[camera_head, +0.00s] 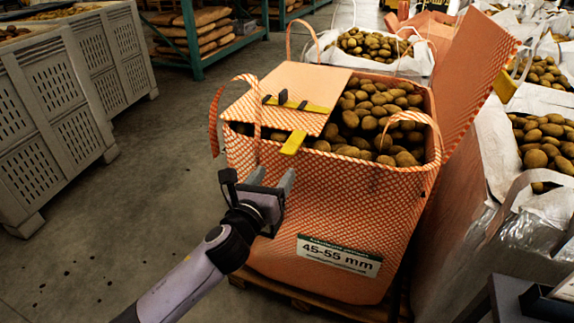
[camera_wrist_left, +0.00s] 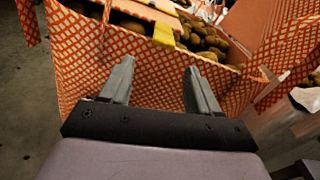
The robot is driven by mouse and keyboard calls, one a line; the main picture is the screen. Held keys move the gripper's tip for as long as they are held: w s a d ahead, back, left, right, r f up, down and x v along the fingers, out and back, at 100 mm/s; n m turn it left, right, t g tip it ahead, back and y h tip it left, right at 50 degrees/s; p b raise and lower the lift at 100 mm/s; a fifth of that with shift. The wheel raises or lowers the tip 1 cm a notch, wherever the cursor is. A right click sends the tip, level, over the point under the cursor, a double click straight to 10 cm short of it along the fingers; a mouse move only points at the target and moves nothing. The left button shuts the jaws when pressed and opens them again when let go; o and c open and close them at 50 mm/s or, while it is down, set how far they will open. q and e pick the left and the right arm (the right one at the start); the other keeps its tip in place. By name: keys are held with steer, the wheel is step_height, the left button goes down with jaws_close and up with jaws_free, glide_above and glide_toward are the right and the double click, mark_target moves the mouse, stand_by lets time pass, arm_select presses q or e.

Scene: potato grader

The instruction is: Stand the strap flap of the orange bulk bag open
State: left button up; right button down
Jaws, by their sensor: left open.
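The orange bulk bag (camera_head: 330,215) is full of potatoes and has a 45-55 mm label on its front. Its strap flap (camera_head: 300,80) lies nearly flat over the left part of the potatoes. A yellow strap (camera_head: 293,143) with dark fittings is on the flap, and its end sticks out past the flap's near edge. My left gripper (camera_head: 273,176) is open and empty at the bag's near left wall, below the strap end. In the left wrist view, the open fingers (camera_wrist_left: 158,68) point at the bag wall, with the yellow strap (camera_wrist_left: 163,35) beyond them.
Another orange flap (camera_head: 475,80) stands up at the bag's right side. Loop handles (camera_head: 215,115) rise at the corners. White bags of potatoes (camera_head: 530,140) crowd the right and back. Grey slatted crates (camera_head: 60,100) stand at left, with clear floor (camera_head: 140,180) between.

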mark_target(286, 154)
arm_select(q)
steer(key=w, duration=0.2)
steer(key=w+d+m+b, duration=0.1)
steer(key=w, duration=0.1)
steer(key=w+d+r+m+b, duration=0.1)
steer(key=w, duration=0.1)
steer(key=shift+w+d, duration=0.15)
steer(key=shift+w, duration=0.15)
steer(key=shift+w+d, duration=0.15)
steer(key=shift+w, duration=0.4)
steer(key=shift+r, duration=0.1)
jaws_close()
